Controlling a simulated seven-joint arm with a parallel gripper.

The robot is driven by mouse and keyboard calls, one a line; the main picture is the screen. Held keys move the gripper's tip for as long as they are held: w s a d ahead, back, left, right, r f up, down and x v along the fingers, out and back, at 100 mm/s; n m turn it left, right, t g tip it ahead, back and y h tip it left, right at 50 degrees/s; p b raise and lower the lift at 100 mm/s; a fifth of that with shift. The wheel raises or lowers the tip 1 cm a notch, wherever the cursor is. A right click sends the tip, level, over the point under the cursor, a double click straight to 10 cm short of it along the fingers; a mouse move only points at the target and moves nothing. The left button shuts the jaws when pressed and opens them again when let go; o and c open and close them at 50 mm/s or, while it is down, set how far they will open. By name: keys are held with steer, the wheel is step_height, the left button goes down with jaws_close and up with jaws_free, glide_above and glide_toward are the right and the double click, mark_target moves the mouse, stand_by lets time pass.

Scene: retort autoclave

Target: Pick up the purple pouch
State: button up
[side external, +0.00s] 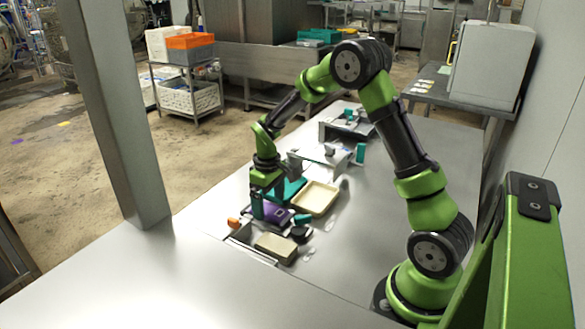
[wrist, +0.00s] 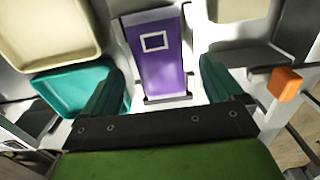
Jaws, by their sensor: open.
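The purple pouch (wrist: 160,58) lies in the upper middle of the wrist view, with a white square outline printed on it. It also shows small in the side external view (side external: 278,214), on the table. My gripper (wrist: 160,88) is open, with one teal finger on each side of the pouch's lower part in the wrist view. Neither finger is clearly touching it. In the side external view my gripper (side external: 272,205) points down close to the pouch. How high the fingers are above the pouch I cannot tell.
A cream tray (side external: 334,196) and a teal tray (wrist: 52,88) lie beside the pouch. A beige block (side external: 276,247), a dark object (side external: 300,233) and an orange piece (wrist: 285,83) are close by. The table front is bare.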

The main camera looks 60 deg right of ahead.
step_height(320, 180, down, 2)
steer(key=c, duration=1.2)
